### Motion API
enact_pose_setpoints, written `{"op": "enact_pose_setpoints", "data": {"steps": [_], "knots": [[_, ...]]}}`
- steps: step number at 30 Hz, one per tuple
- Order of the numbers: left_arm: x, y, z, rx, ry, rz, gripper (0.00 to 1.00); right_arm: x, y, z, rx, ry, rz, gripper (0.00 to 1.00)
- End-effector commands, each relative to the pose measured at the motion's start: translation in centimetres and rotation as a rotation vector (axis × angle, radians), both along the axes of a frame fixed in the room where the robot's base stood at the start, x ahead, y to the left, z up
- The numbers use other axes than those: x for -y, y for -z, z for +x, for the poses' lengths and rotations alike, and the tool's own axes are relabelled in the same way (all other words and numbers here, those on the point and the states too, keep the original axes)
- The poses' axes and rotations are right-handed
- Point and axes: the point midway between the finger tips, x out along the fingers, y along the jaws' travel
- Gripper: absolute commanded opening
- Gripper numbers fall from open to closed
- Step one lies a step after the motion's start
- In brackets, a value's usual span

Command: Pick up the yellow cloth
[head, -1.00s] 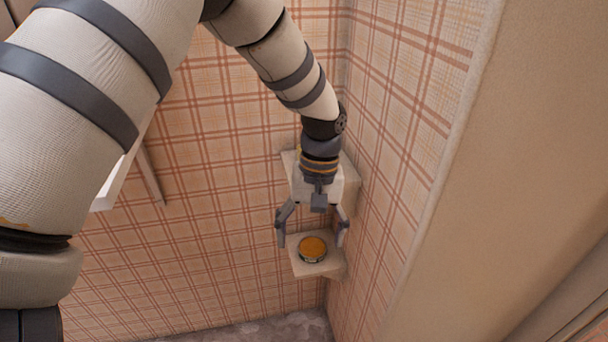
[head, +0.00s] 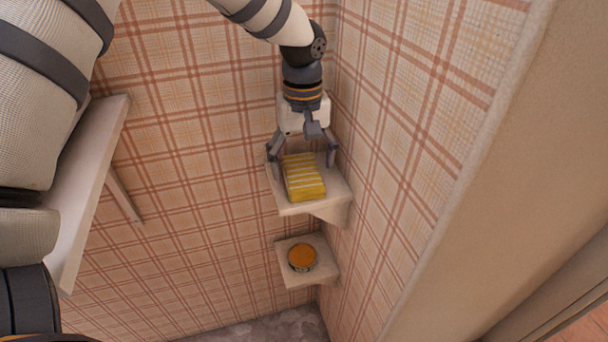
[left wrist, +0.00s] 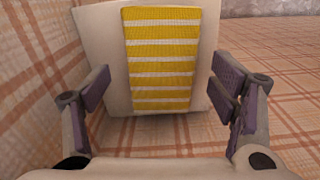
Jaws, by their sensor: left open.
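The yellow cloth (head: 303,180), folded with white stripes, lies on the upper corner shelf (head: 330,196). In the left wrist view the cloth (left wrist: 160,60) lies on the pale shelf (left wrist: 112,70), centred ahead of the fingers. My left gripper (head: 303,158) is open and empty, just above and behind the cloth in the head view. Its fingers (left wrist: 160,98) spread to both sides in the left wrist view, wider than the cloth. I cannot tell the exact gap between fingers and cloth. My right gripper is not in view.
A lower corner shelf (head: 286,275) holds a round tin with an orange top (head: 302,257). Plaid walls (head: 400,100) meet close beside the gripper. A white wall shelf (head: 85,190) stands at the left. A pale ledge (head: 480,190) runs along the right.

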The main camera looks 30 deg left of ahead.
Motion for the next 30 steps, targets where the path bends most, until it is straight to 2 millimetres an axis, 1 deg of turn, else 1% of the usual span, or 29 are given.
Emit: {"op": "enact_pose_setpoints", "data": {"steps": [1,3,9,10,11,12,14,15,16,17,25,26,28,30], "knots": [[0.0,0.9,-0.1,-0.005,-0.001,-0.001,0.78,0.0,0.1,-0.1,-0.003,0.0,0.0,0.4],[0.0,1.3,-0.1,-0.001,0.0,0.0,0.78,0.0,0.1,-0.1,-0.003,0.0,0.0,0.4],[0.0,1.3,0.0,0.003,0.0,0.0,0.78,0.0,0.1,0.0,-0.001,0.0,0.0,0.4],[0.0,1.3,0.0,0.003,0.0,0.0,0.74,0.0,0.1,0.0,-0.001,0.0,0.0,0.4],[0.0,1.3,0.0,0.002,0.0,0.001,0.67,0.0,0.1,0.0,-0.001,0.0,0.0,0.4],[0.0,1.3,0.0,0.002,0.0,0.001,0.58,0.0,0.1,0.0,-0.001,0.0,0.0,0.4],[0.0,1.3,0.0,0.002,0.0,0.001,0.44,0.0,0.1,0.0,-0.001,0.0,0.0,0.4],[0.0,1.3,0.0,0.002,0.0,0.001,0.35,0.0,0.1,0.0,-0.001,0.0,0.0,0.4],[0.0,1.3,0.0,0.002,0.0,0.001,0.28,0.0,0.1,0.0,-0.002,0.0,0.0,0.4],[0.0,1.3,0.0,0.001,0.0,0.0,0.27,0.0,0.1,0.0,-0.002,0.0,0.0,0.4],[0.0,1.1,0.0,0.002,0.0,0.001,0.27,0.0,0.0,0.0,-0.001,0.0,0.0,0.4],[0.0,0.7,0.0,0.003,0.0,0.001,0.27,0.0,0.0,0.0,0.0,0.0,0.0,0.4],[0.0,-0.7,0.1,0.007,0.0,0.001,0.27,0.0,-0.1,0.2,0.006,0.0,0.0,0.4],[0.0,-2.7,0.1,0.01,0.0,0.001,0.27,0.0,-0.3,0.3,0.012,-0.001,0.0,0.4]]}}
